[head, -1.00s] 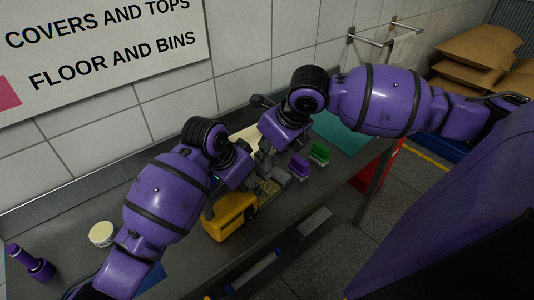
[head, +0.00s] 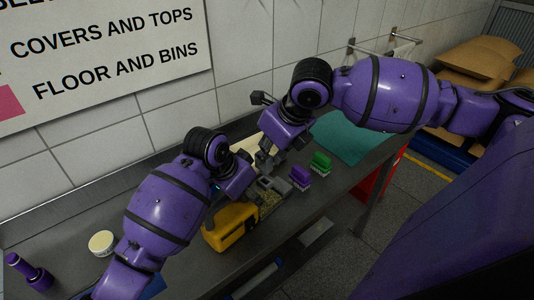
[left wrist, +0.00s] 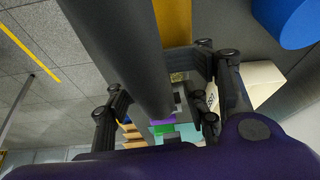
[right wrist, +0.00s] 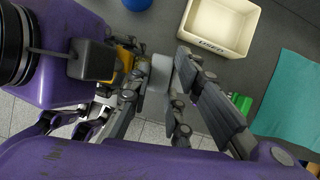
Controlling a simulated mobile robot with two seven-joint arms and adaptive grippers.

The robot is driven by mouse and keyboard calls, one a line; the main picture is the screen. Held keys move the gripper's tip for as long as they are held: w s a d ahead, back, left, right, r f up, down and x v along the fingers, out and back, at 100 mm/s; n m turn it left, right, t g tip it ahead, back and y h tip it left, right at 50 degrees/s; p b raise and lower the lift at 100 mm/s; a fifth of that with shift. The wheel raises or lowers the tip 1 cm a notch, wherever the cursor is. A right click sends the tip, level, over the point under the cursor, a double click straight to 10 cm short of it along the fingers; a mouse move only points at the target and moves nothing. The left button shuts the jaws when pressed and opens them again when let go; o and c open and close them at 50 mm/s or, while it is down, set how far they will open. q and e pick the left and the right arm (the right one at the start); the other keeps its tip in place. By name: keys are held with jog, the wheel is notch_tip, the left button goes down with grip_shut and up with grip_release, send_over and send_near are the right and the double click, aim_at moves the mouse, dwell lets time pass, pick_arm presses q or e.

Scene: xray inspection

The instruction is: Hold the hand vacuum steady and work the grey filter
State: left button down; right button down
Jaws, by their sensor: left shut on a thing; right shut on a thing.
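The yellow hand vacuum (head: 231,227) lies on the grey bench, and part of its yellow body shows in the left wrist view (left wrist: 173,22). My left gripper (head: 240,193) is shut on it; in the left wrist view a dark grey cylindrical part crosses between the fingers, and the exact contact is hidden. My right gripper (right wrist: 160,95) is shut on the pale grey filter (right wrist: 158,73), which sits between its fingers. In the head view the right gripper (head: 266,160) is just above the vacuum's far end, and the fingers partly hide the filter. I cannot tell whether filter and vacuum touch.
A cream bin (right wrist: 220,25) marked USED stands behind the grippers. A purple block (head: 300,177) and a green block (head: 320,162) are close on the right, before a teal mat (head: 350,138). A round cream tub (head: 101,243) and a purple object (head: 30,271) are at left.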

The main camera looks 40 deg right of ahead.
pick_arm(q)
jog(key=shift+s+a+f, duration=0.1)
jog(key=shift+a+f, duration=0.15)
jog(key=shift+f, duration=0.3)
jog(key=shift+s+a+f, duration=0.1)
jog(key=shift+a+f, duration=0.1)
jog(key=shift+f, duration=0.3)
pick_arm(e)
jog(key=shift+f, duration=0.3)
pick_arm(q)
jog(key=c, duration=1.5)
grip_release()
jog(key=o, duration=0.9)
jog(key=shift+w+d+f, duration=0.1)
jog(key=shift+w+d, duration=0.1)
jog(key=shift+c, duration=0.2)
pick_arm(e)
jog(key=shift+w+d+f, duration=0.15)
jog(key=shift+w+d, duration=0.05)
jog(key=shift+d, duration=0.05)
pick_arm(q)
jog(key=shift+r, duration=0.35)
pick_arm(e)
jog(key=shift+a+r, duration=0.15)
jog(key=shift+r, duration=0.05)
pick_arm(q)
jog(key=shift+r, duration=0.35)
jog(key=v, duration=1.1)
jog(key=shift+w+a+r, duration=0.1)
jog(key=shift+r, duration=0.1)
